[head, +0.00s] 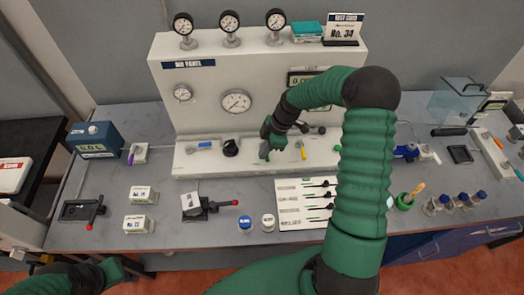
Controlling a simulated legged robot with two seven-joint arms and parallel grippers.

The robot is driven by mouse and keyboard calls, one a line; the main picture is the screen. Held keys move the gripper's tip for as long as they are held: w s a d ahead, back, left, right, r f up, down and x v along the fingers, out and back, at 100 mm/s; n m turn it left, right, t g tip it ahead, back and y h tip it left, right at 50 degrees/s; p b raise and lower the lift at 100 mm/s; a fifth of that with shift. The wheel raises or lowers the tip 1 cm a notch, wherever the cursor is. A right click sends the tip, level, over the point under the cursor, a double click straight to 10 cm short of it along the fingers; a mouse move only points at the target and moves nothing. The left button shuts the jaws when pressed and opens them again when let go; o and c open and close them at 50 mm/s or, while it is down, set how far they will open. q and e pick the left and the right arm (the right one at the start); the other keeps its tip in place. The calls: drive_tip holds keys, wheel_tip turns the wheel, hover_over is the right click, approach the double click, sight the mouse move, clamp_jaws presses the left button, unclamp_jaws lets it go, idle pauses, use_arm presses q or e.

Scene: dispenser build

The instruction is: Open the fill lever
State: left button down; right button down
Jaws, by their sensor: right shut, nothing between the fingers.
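A white panel stand (183,110) stands at the back of the bench. Its front ledge carries a small blue lever (205,144), a black knob (231,148) and a small yellow lever (302,151). No label shows which one is the fill lever. My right gripper (265,153) is shut and empty over the ledge, between the black knob and the yellow lever. I cannot tell whether it touches the ledge. My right arm hides part of the stand's right side. My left gripper (128,269) is low at the bottom left, past the bench's front edge; its fingers are unclear.
Gauges (229,24) top the stand. A black fixture with a red-tipped handle (207,206), a blue-capped jar (245,223) and a white card with several tools (300,205) lie in front. A blue box (95,138) stands left. Several small bottles (460,200) stand right.

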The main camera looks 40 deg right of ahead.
drive_tip(key=n, duration=0.1)
drive_tip(key=d+n, duration=0.1)
drive_tip(key=shift+s+d+n+g, duration=0.2)
drive_tip(key=shift+s+n+g, duration=0.1)
drive_tip(key=shift+g, duration=0.1)
drive_tip(key=d+n, duration=0.1)
drive_tip(key=n+g, duration=0.1)
drive_tip(key=shift+s+d+f+n, duration=0.1)
drive_tip(key=shift+s+d+n, duration=0.1)
drive_tip(key=shift+d+n, duration=0.2)
drive_tip(key=d+n, duration=0.1)
drive_tip(key=n, duration=0.1)
drive_tip(key=n+g, duration=0.1)
drive_tip(key=shift+d+n, duration=0.4)
use_arm(q)
drive_tip(key=shift+w+d+r, duration=0.1)
drive_tip(key=shift+w+d, duration=0.05)
drive_tip(key=shift+d, duration=0.5)
use_arm(e)
drive_tip(key=shift+w+d, duration=0.1)
drive_tip(key=shift+d, duration=0.55)
use_arm(q)
drive_tip(key=shift+a, duration=0.15)
use_arm(e)
drive_tip(key=shift+a, duration=0.15)
